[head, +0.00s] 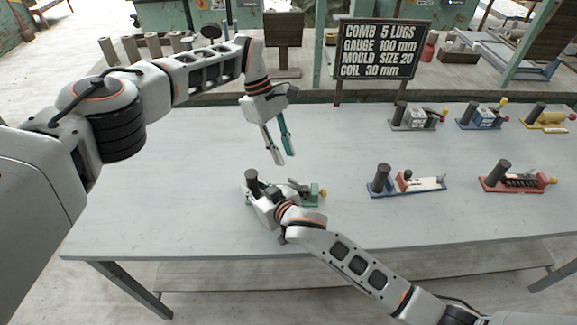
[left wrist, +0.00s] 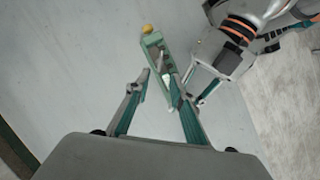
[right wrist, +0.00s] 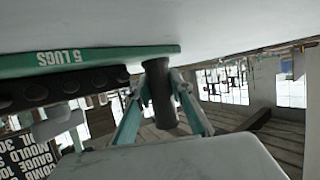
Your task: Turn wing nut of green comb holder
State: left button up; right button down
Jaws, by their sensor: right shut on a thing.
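The green comb holder (head: 310,201) lies on the table in the head view, partly hidden by my right gripper. It has a dark upright handle (head: 252,176) at its left end and a yellow knob (head: 323,193) at its right end. My right gripper (head: 250,189) is shut on the handle, which also stands between its fingers in the right wrist view (right wrist: 158,95). My left gripper (head: 286,159) is open and empty above the holder. In the left wrist view the holder (left wrist: 153,45) lies beyond its fingertips (left wrist: 160,77). I cannot clearly make out the wing nut.
A blue holder (head: 425,187) and a red holder (head: 500,190) stand to the right. Grey (head: 405,126), second blue (head: 467,124) and yellow (head: 555,129) holders stand farther back. A sign (head: 381,48) reads "COMB 5 LUGS". The table's left side (head: 160,180) is clear.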

pick_arm(q)
jog(key=shift+v, duration=1.9)
jog(key=n+t+y, duration=0.3)
jog(key=n, duration=3.3)
send_near(296, 181)
notch_tip(296, 181, down, 9)
jog(key=shift+w+d+r, duration=0.1)
jog(key=shift+d+r, duration=0.05)
jog(key=shift+r, duration=0.05)
